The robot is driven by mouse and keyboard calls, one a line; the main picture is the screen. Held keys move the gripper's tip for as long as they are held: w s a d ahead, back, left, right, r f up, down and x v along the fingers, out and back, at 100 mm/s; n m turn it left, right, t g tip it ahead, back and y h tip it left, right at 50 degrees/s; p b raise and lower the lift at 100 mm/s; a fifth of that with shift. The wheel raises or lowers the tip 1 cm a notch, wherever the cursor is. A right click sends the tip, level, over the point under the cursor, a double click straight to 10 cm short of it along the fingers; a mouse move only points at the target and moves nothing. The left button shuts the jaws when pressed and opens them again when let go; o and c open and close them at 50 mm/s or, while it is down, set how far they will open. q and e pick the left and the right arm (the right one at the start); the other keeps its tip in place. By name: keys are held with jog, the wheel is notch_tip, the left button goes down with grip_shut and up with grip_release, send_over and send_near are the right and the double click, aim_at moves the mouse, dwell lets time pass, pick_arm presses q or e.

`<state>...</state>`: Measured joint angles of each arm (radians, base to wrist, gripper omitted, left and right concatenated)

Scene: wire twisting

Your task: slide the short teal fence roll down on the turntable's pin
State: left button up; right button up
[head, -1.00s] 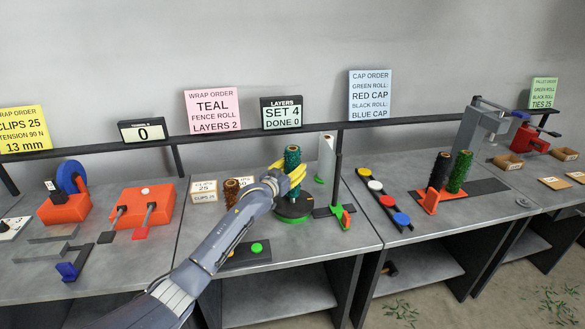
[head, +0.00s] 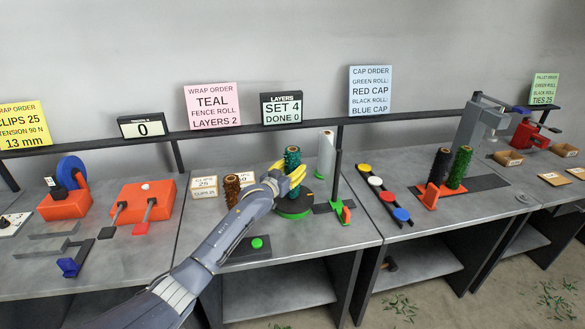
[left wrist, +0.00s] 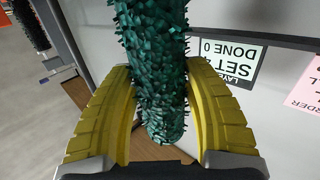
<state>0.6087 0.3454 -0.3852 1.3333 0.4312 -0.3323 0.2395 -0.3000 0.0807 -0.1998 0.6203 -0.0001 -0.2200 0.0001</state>
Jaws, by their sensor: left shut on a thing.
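The short teal fence roll (head: 293,157) stands upright over the turntable (head: 294,207), a black disc with a green base, on the middle bench. My left gripper (head: 293,178) is shut around the roll with its yellow fingers. In the left wrist view the teal roll (left wrist: 155,65) runs between the two yellow fingers (left wrist: 165,110), one on each side. The pin is hidden, and the fingers cover the roll's lower part in the head view, so I cannot tell how far down it sits. My right gripper is not in view.
A brown roll (head: 232,190) stands left of the turntable near the clip boxes (head: 204,187). A white roll (head: 326,154) and a dark post (head: 337,178) stand close on its right. A green button (head: 257,243) is at the front. Coloured caps (head: 376,184) lie further right.

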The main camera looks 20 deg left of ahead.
pick_arm(q)
jog(key=shift+f, duration=0.7)
jog(key=o, duration=1.3)
jog(key=shift+s, duration=0.15)
jog(key=v, duration=1.1)
jog(key=shift+s, duration=0.35)
jog(key=shift+a, duration=0.1)
